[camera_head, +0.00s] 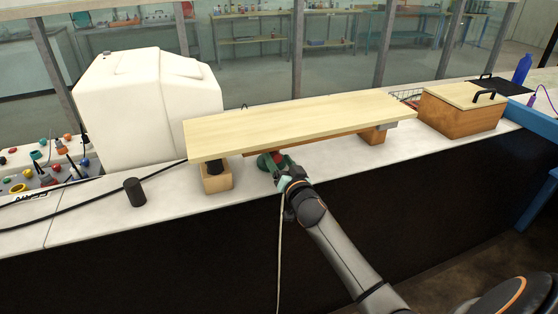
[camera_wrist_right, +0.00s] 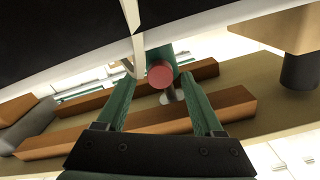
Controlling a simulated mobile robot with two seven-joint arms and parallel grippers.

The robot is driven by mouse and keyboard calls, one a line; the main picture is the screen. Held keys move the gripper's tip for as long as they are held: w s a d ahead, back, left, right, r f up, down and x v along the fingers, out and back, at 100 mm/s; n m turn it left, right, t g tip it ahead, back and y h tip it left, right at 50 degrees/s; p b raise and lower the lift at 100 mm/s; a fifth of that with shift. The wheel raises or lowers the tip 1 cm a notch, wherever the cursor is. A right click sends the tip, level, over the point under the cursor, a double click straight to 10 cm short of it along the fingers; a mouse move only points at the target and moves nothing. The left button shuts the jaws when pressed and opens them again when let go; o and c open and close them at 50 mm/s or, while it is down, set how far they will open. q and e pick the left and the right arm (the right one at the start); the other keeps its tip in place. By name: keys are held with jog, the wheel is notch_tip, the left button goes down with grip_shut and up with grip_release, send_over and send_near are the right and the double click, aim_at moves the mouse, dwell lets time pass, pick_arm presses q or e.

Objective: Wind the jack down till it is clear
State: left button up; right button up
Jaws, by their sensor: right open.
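A long pale wooden board (camera_head: 300,118) lies level across the bench top on low supports. The green jack (camera_head: 264,161) sits under its front edge, left of the middle, mostly hidden by the board and my right gripper. In the right wrist view, the jack's round red end (camera_wrist_right: 160,74) shows between the fingers of my right gripper (camera_wrist_right: 157,95). The fingers are apart, one on each side of it; I cannot tell whether they touch it. In the head view my right gripper (camera_head: 284,180) is at the jack's front. My left gripper is out of view.
A wooden block with a black post (camera_head: 217,179) stands under the board's left end, another block (camera_head: 373,136) under its right. A black cylinder (camera_head: 134,192) stands left. A lidded wooden box (camera_head: 459,116) is right, a white tank (camera_head: 145,108) behind. A pale cord hangs down the bench front.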

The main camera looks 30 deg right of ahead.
jog(key=shift+c, duration=0.4)
grip_shut()
jog(key=shift+n, duration=0.3)
jog(key=n+p, duration=0.1)
jog(key=n, duration=0.4)
jog(key=shift+a+n, duration=0.15)
jog(key=shift+n, duration=0.15)
jog(key=n, duration=1.2)
jog(key=shift+a+f+n, duration=0.1)
jog(key=shift+f+n, duration=0.05)
jog(key=shift+n, duration=0.25)
jog(key=n, duration=0.6)
jog(key=shift+f+n+p, duration=0.1)
jog(key=shift+n+p, duration=0.2)
jog(key=shift+n, duration=0.1)
